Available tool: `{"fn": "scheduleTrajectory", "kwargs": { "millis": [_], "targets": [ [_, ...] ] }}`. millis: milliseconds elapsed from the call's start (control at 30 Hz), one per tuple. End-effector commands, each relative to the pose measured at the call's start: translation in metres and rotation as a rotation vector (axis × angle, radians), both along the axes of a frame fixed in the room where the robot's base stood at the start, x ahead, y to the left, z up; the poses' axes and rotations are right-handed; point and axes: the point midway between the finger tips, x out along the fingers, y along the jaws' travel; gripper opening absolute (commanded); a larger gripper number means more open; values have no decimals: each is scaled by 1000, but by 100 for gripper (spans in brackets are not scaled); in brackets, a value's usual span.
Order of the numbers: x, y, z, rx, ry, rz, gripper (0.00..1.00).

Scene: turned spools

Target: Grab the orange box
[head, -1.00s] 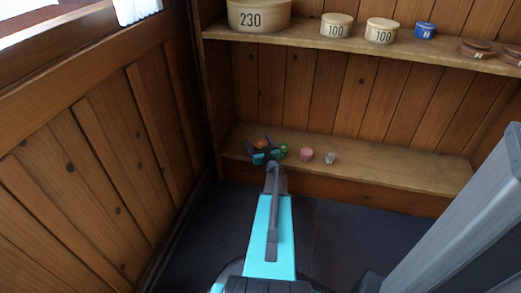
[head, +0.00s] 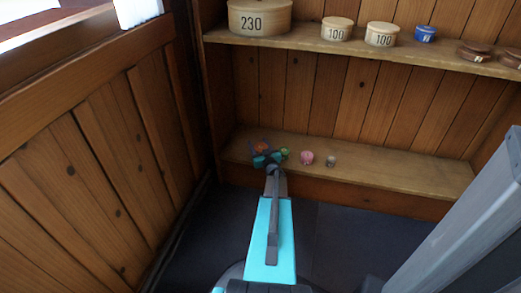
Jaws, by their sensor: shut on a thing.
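The orange box (head: 261,147) is a small orange shape on the left part of the lower shelf. It is partly hidden behind my gripper (head: 263,156), which reaches the shelf from the front. My gripper is shut on the orange box. The fingers are small and dark in this view, so the exact contact is hard to see.
A green item (head: 284,153) sits close to the right of my gripper, with a pink item (head: 306,158) and a grey one (head: 330,161) farther right. The lower shelf (head: 400,176) is bare beyond them. Round boxes (head: 259,18) stand on the upper shelf.

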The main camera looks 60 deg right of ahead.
Motion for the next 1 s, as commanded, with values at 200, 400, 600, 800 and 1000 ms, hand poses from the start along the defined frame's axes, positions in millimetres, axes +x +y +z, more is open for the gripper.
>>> {"fn": "scheduleTrajectory", "kwargs": {
  "millis": [200,400,600,800,1000],
  "targets": [
    [0,0,3,0,0,0,31],
    [0,0,15,-1,0,1,31],
    [0,0,39,-1,0,1,31],
    [-25,23,42,2,1,0,31],
    [-54,47,46,2,0,0,31]
  ]
}}
